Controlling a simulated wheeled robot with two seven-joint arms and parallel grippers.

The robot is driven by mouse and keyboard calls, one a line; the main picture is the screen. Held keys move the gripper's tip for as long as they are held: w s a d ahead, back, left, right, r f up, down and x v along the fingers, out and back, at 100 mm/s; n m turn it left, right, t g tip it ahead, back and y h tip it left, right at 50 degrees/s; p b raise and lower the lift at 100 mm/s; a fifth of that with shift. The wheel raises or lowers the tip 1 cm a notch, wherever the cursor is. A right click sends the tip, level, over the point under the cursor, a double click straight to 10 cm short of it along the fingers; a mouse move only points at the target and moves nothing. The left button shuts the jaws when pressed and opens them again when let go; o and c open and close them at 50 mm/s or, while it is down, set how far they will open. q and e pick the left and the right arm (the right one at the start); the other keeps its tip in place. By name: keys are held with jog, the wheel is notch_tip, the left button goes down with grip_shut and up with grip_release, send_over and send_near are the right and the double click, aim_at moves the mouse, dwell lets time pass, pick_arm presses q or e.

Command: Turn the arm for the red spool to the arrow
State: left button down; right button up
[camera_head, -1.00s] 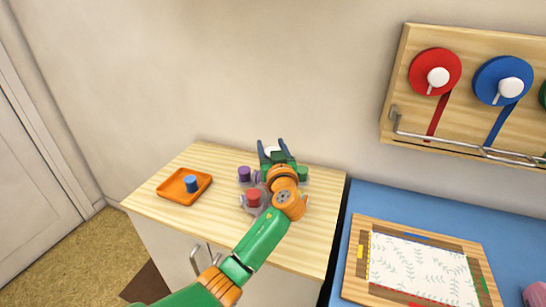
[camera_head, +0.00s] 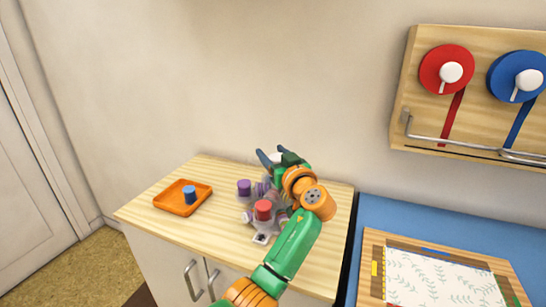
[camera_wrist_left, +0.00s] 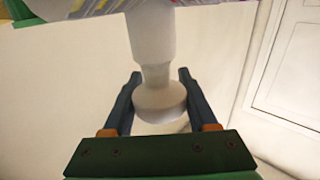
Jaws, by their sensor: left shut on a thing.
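The red spool (camera_head: 263,210) stands upright on a grey holder with arms on the wooden cabinet top, just left of my left forearm. A purple spool (camera_head: 244,188) is on the same holder, behind and left of the red one. A small white plate (camera_head: 260,239) lies in front of the red spool; I cannot make out an arrow on it. My left gripper (camera_head: 275,155) is above the back of the holder. In the left wrist view its fingers (camera_wrist_left: 159,76) are shut on a white knob (camera_wrist_left: 160,97) with a post. My wrist hides the holder's right side. My right gripper is out of view.
An orange tray (camera_head: 172,208) with a blue spool (camera_head: 190,194) sits at the cabinet's left. The wall is close behind. A blue table (camera_head: 385,214) with a framed board (camera_head: 367,285) is at the right, below a wall rack (camera_head: 425,110) with red and blue discs.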

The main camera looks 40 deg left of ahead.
pick_arm(q)
jog(key=shift+r, duration=0.1)
jog(key=shift+c, duration=1)
grip_release()
jog(key=b, duration=0.2)
send_over(284, 193)
jog(key=shift+d, duration=0.1)
